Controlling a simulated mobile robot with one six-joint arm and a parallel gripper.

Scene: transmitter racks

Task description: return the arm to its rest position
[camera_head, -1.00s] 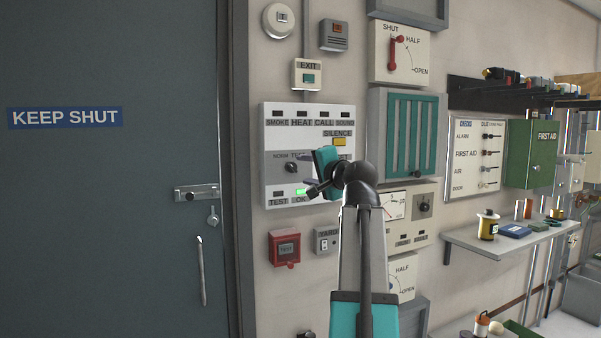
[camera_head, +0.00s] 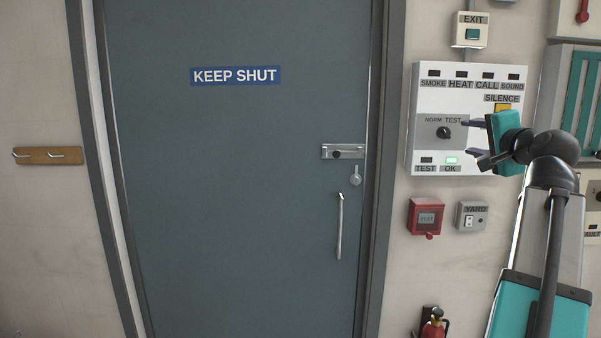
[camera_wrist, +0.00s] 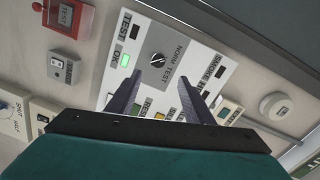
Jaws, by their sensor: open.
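My gripper (camera_head: 472,138) is at the right of the head view, in front of the white alarm panel (camera_head: 430,98). Its two dark fingers are apart with nothing between them; they also show in the wrist view (camera_wrist: 163,95), pointing toward the panel. My arm rises from the lower right and is raised and bent at the wrist. The panel's black NORM/TEST knob (camera_head: 443,132) lies just left of the fingertips, and a gap to it is hard to judge. A green OK lamp (camera_head: 452,160) is lit. The teal gripper body hides part of the panel's right side.
A grey door (camera_head: 270,200) marked KEEP SHUT fills the middle, with a latch (camera_head: 343,151) and a handle (camera_head: 340,225). A red test box (camera_head: 426,217), a YARD switch (camera_head: 471,216) and a fire extinguisher (camera_head: 434,325) are below the panel. A hook rail (camera_head: 48,155) is at left.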

